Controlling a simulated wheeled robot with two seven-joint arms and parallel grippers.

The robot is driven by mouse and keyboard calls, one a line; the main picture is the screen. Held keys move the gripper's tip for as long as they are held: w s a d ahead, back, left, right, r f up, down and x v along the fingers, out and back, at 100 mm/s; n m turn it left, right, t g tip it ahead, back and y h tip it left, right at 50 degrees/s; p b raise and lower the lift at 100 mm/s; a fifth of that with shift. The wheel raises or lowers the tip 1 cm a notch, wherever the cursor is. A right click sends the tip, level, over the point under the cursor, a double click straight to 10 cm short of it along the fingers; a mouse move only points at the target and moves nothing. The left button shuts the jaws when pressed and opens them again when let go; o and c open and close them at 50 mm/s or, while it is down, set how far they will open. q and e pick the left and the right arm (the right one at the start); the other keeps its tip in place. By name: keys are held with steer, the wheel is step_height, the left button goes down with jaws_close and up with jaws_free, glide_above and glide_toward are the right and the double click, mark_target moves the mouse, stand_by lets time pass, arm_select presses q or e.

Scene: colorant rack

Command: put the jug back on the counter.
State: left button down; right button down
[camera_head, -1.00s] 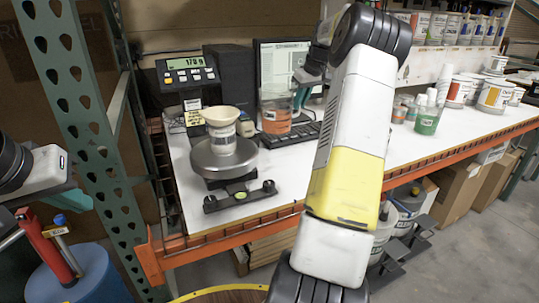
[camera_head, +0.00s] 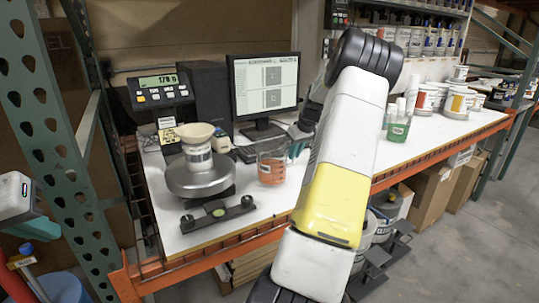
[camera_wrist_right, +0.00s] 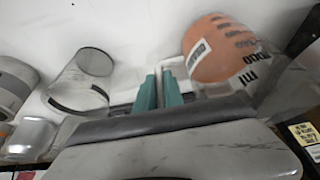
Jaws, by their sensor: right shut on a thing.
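The jug (camera_head: 271,166) is a clear measuring jug with orange contents, upright over the white counter (camera_head: 212,230), to the right of the scale. My right gripper (camera_head: 298,146) is at the jug's right side, shut on what looks like its handle; the arm hides part of the grip. In the right wrist view the jug (camera_wrist_right: 222,48) shows orange with black markings, beside the teal fingers (camera_wrist_right: 159,92). I cannot tell whether its base touches the counter. My left gripper (camera_head: 30,229) is at the left edge, partly cut off, its fingertips unclear.
A scale (camera_head: 200,178) carrying a white container with a cream funnel stands left of the jug. A monitor (camera_head: 266,88) and keyboard are behind. A green-filled cup (camera_head: 398,130) and several tubs stand right.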

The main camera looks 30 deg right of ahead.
steer(key=shift+f, duration=0.4)
steer(key=c, duration=1.5)
jaws_free()
steer(key=shift+f, duration=0.15)
steer(key=shift+o, duration=0.2)
